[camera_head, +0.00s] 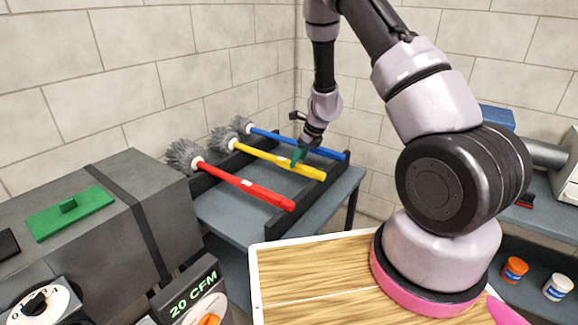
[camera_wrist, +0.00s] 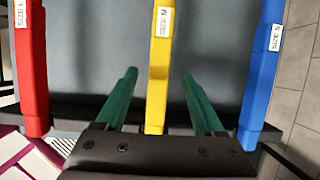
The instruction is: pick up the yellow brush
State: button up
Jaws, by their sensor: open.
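The yellow brush (camera_head: 278,158) lies across a dark rack between a red brush (camera_head: 246,186) and a blue brush (camera_head: 300,142), its grey bristle head at the far left end. My gripper (camera_head: 302,152) is over the right part of the yellow handle. In the wrist view the yellow handle (camera_wrist: 160,70) runs between the two green fingers of my gripper (camera_wrist: 160,85), with a gap on each side. The red handle (camera_wrist: 31,75) is left of the fingers and the blue handle (camera_wrist: 262,75) is right of them. I cannot tell the height of the fingertips against the handle.
The dark rack (camera_head: 313,186) stands on a grey-blue table (camera_head: 232,214) by the brick wall. A grey duct box (camera_head: 100,200) with a green plate (camera_head: 70,213) is at left. A wooden surface (camera_head: 310,275) is in front. Orange (camera_head: 514,269) and white (camera_head: 557,287) jars stand at lower right.

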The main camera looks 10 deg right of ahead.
jog(key=shift+x, duration=1.55)
grip_shut()
